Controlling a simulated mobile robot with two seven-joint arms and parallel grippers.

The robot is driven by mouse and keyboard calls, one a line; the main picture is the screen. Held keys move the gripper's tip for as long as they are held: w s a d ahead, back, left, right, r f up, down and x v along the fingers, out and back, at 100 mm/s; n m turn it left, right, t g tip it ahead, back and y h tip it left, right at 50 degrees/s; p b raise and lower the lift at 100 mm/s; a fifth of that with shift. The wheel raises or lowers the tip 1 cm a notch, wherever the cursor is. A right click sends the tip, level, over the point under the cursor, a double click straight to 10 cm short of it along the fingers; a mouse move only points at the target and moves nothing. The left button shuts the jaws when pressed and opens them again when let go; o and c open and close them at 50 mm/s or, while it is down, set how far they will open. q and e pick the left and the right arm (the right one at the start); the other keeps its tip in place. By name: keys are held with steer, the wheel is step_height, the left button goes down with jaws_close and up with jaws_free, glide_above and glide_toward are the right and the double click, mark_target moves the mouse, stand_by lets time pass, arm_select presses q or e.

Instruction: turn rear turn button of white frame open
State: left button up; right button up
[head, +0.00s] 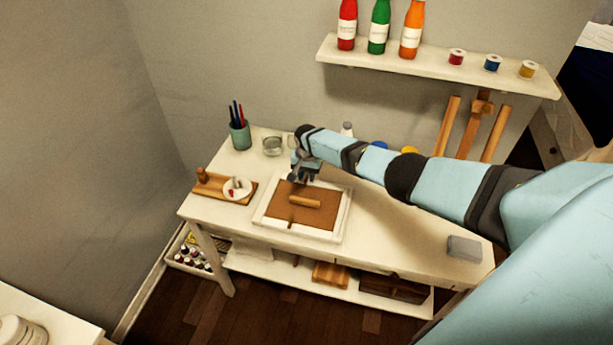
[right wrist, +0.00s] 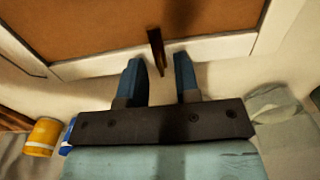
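The white frame (head: 334,232) lies on the worktable with its brown backing board (head: 272,207) facing up. The rear turn button (right wrist: 156,48) is a thin brown strip in the right wrist view; it reaches from the board across the frame's inner edge. In the head view my right gripper (head: 303,174) hides it. That gripper also shows in the right wrist view (right wrist: 161,72); its two blue fingers are apart, with the button's near end between or just beyond the tips. I see no contact. My left gripper is out of view.
A wooden bar (head: 304,201) lies on the board. A wooden tray (head: 213,187) with a white dish stands left of the frame. A pen cup (head: 240,136) and glass jar (head: 272,146) stand behind. A grey block (head: 464,246) sits at the table's right end.

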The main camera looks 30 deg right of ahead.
steer(key=shift+c, duration=0.3)
jaws_close()
steer(key=shift+n, duration=0.3)
steer(key=n, duration=0.2)
steer(key=shift+f+n, duration=0.1)
steer(key=shift+n, duration=0.2)
steer(key=n, duration=0.3)
steer(key=shift+n+b, duration=0.4)
steer(key=n, duration=0.5)
steer(key=shift+b, duration=0.35)
steer(key=n, duration=0.6)
steer(key=shift+b, duration=0.3)
